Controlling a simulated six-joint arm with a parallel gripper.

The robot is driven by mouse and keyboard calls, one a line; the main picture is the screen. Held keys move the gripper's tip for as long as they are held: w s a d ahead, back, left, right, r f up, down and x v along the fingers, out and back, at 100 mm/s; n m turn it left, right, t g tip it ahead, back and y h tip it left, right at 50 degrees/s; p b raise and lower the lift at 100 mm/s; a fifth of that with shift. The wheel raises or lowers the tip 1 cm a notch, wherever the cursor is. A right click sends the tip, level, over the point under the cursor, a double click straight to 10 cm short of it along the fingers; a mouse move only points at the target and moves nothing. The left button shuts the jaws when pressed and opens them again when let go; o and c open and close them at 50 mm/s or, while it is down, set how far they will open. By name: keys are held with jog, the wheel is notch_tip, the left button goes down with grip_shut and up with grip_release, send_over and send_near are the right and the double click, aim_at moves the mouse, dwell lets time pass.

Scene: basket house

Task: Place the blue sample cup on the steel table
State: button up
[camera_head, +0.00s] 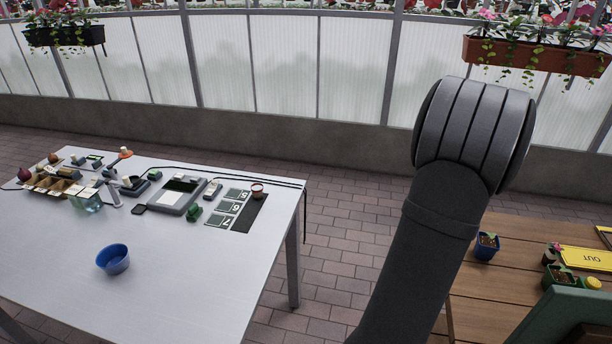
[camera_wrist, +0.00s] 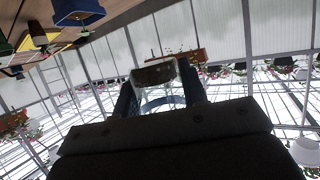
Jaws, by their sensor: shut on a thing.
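The steel table (camera_head: 190,262) fills the left of the head view. The gripper is apart from the steel table.
The steel table's back holds trays, a scale-like device (camera_head: 180,196), numbered cards (camera_head: 229,207) and a small reddish cup (camera_head: 257,191) on a black strip. Its front and right are clear. A wooden table (camera_head: 500,290) at right holds a blue plant pot (camera_head: 486,247) and a yellow OUT sign (camera_head: 586,258).

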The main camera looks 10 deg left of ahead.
jog(key=w+a+r+n+y, duration=0.2)
jog(key=w+a+n+y, duration=0.35)
jog(key=a, duration=0.55)
jog(key=w+a+r+n+y, duration=0.2)
jog(key=w+a+n+y, duration=0.3)
jog(key=a, duration=0.7)
jog(key=s+a+f+n+g+y, duration=0.1)
jog(key=a+n+g, duration=0.3)
jog(key=a, duration=0.4)
jog(key=s+a+f+n+g+y, duration=0.2)
jog(key=a+f+n+g+y, duration=0.2)
jog(key=a, duration=0.4)
jog(key=s+a+f+n+g+y, duration=0.2)
jog(key=a+f+n+g+y, duration=0.1)
jog(key=a, duration=0.6)
jog(key=shift+s+n+g, duration=0.15)
jog(key=shift+n+g, duration=0.45)
jog(key=shift+n, duration=0.05)
send_over(262, 213)
notch_tip(262, 213, down, 7)
jog(key=shift+d+r, duration=0.1)
jog(key=shift+r, duration=0.05)
jog(key=shift+f, duration=2.05)
